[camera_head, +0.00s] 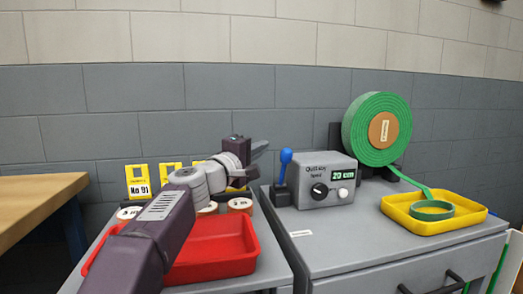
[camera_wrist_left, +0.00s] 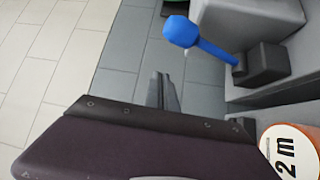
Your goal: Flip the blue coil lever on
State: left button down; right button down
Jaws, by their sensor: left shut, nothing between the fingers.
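The blue lever (camera_head: 285,166) stands nearly upright on a dark base at the left side of the grey control box (camera_head: 327,181). The box has a display reading about 20, a black knob and a white knob. My right gripper is not in view.
A green coil (camera_head: 377,129) stands behind the box, its strip running to a yellow tray (camera_head: 433,211) holding a green ring. A red tray (camera_head: 215,247) and several labelled round pieces (camera_head: 240,205) lie under my left arm. A wooden table (camera_head: 38,197) stands at left.

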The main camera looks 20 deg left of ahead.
pick_arm(q)
jog(key=f+b+v, duration=0.1)
jog(key=v, duration=0.8)
jog(key=shift+s+f, duration=0.2)
jog(key=shift+f, duration=0.05)
jog(key=shift+d, duration=0.1)
